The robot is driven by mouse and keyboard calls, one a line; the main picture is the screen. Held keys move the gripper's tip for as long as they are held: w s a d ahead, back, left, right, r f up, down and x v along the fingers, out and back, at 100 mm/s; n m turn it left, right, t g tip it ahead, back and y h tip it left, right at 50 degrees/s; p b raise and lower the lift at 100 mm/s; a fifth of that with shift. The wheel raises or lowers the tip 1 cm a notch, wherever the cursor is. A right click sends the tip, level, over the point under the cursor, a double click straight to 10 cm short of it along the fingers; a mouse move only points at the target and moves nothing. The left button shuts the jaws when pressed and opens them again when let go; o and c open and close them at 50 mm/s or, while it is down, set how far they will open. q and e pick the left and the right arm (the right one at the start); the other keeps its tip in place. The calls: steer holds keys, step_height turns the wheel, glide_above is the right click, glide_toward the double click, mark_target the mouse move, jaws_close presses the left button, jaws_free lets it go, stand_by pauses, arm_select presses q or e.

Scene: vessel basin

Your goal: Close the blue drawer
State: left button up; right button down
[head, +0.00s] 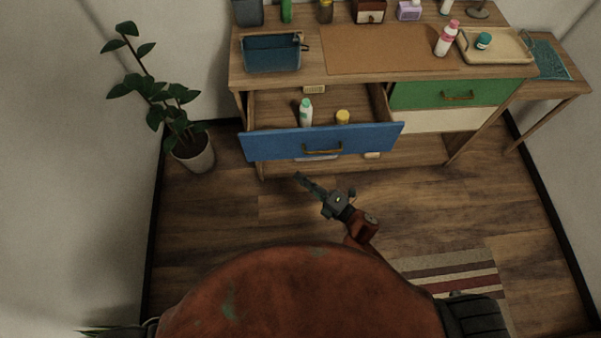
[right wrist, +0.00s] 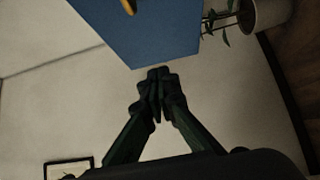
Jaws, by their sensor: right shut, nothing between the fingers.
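The blue drawer (head: 275,146) of the wooden dresser is pulled open in the head view. Its front has a brass handle (head: 322,148). A white bottle with a green cap (head: 305,113) and a small yellow-capped item (head: 343,117) stand inside it. My right gripper (head: 301,178) is shut and empty, below and in front of the drawer front in the picture, apart from it. In the right wrist view the shut fingertips (right wrist: 158,75) show just below the edge of the blue drawer front (right wrist: 155,35), with part of the handle at the top. My left gripper is not in view.
A green drawer (head: 420,94) to the right is shut. The dresser top (head: 310,70) holds a blue bin (head: 272,53), a pink bottle (head: 447,40) and a tray (head: 510,58). A potted plant (head: 193,155) stands left of the dresser. The floor before the drawer is clear.

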mark_target(275, 149)
steer(key=x, duration=0.3)
steer(key=w+d+b+x, duration=0.1)
steer(key=x, duration=0.6)
steer(key=shift+w+d+f+b, duration=0.2)
steer(key=shift+w+d+b, duration=0.05)
steer(key=shift+d+b, duration=0.1)
steer(key=shift+w, duration=0.45)
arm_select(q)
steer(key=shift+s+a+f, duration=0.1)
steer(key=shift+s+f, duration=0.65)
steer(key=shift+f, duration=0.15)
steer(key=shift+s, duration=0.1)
